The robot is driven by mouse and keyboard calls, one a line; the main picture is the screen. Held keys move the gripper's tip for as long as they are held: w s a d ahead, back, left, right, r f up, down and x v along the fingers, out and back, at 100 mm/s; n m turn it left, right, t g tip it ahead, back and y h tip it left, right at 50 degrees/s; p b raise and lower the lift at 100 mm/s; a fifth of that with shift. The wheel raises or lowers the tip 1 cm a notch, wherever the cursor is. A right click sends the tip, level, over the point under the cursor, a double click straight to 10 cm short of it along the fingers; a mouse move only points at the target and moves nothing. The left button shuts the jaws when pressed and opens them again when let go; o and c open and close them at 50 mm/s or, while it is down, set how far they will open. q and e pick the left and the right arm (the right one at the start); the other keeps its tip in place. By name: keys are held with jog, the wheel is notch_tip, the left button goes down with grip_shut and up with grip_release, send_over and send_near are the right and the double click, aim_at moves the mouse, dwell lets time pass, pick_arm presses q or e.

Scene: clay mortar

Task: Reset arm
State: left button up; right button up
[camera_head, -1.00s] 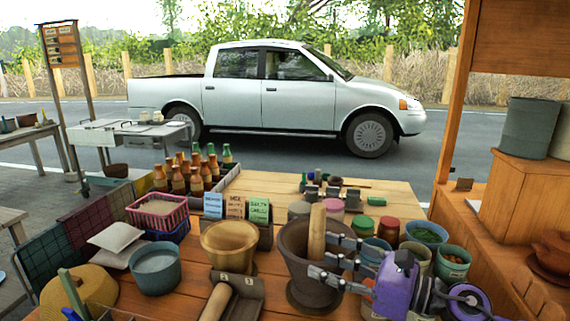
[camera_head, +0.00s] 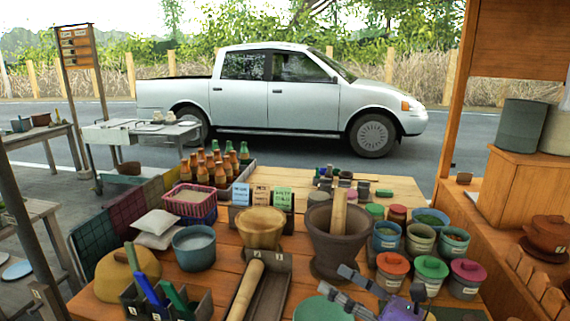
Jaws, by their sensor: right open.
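The brown clay mortar (camera_head: 335,246) stands upright on the wooden table, with a wooden pestle (camera_head: 338,212) leaning upright inside it. My right gripper (camera_head: 336,281), with grey fingers and a purple body, is low at the bottom edge of the head view. It is open and empty, in front of the mortar and apart from the pestle. Most of my right arm is cut off by the frame. My left gripper is not in view.
Lidded jars (camera_head: 431,271) stand right of the gripper, and a green round thing (camera_head: 318,309) is just below it. A wooden bowl (camera_head: 262,228), a tray with a wooden roller (camera_head: 245,288) and sauce bottles (camera_head: 203,172) are to the left.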

jog(key=s+d+f+m+t+h+p, duration=0.1)
jog(key=s+d+f+m+h+p, duration=0.1)
jog(key=s+d+f+m+h, duration=0.6)
jog(key=s+d+f+m+t+h+p, duration=0.1)
jog(key=s+f+m+t+h+p, duration=0.15)
jog(key=s+f+m, duration=0.95)
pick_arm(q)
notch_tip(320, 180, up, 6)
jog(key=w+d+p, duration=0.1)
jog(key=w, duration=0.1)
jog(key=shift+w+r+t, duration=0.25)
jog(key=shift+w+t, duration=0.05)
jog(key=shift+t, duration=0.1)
pick_arm(e)
jog(key=s+f+m+g+h, duration=0.3)
jog(key=s+f+m+g, duration=0.4)
jog(key=s+f+m, duration=0.4)
jog(key=s+m, duration=0.4)
jog(key=m, duration=0.4)
jog(key=shift+s, duration=0.25)
jog(key=shift+a+g+h, duration=0.1)
jog(key=shift+g+h, duration=0.15)
